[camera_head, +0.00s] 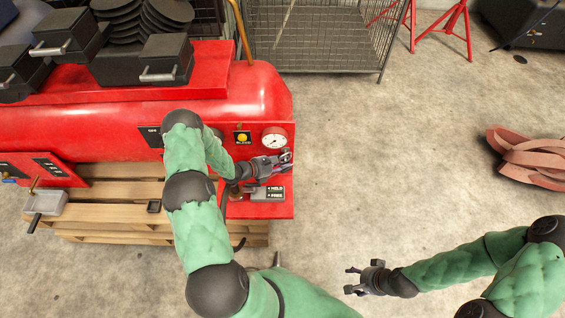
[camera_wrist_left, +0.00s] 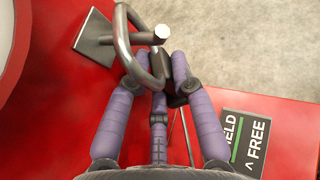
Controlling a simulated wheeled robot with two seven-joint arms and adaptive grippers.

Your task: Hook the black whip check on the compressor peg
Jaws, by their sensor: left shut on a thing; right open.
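My left gripper (camera_head: 284,158) is at the right end of the red compressor (camera_head: 225,90), just below the gauge. In the left wrist view its purple fingers (camera_wrist_left: 160,85) are shut on the dark fitting of the whip check (camera_wrist_left: 170,72). A grey loop rises from this fitting and crosses the compressor peg (camera_wrist_left: 152,37), which stands out from a square metal plate (camera_wrist_left: 90,48). The peg's round tip shows to the right of the plate. I cannot tell for sure whether the loop encircles the peg or lies in front of it. My right gripper (camera_head: 361,279) is open and empty over the floor.
A wooden pallet (camera_head: 110,215) lies under the compressor. The middle floor is clear.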

